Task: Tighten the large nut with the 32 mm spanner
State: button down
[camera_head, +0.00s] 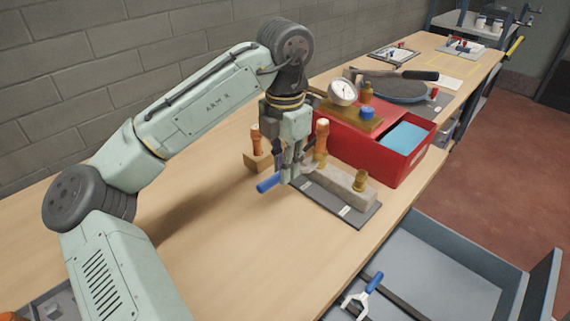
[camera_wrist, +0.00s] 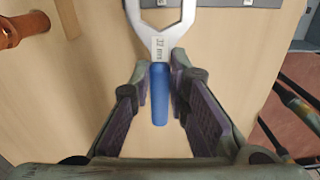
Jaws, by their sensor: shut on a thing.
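My gripper (camera_head: 289,176) is shut on the blue handle of the 32 mm spanner (camera_head: 268,184), just above the bench. In the wrist view the fingers (camera_wrist: 161,84) close on the blue handle (camera_wrist: 160,102), and the grey head (camera_wrist: 160,22) bears a "32 mm" label. The open jaws point away from the gripper, and their tips are cut off at the top edge.
The block rests on a dark plate (camera_head: 359,216). A red case (camera_head: 399,166) with a gauge (camera_head: 343,92) stands behind it. An open drawer (camera_head: 430,285) holds tools at lower right.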

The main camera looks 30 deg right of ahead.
notch_tip(320, 180, up, 12)
jog(key=shift+f, duration=0.25)
dwell(1.1)
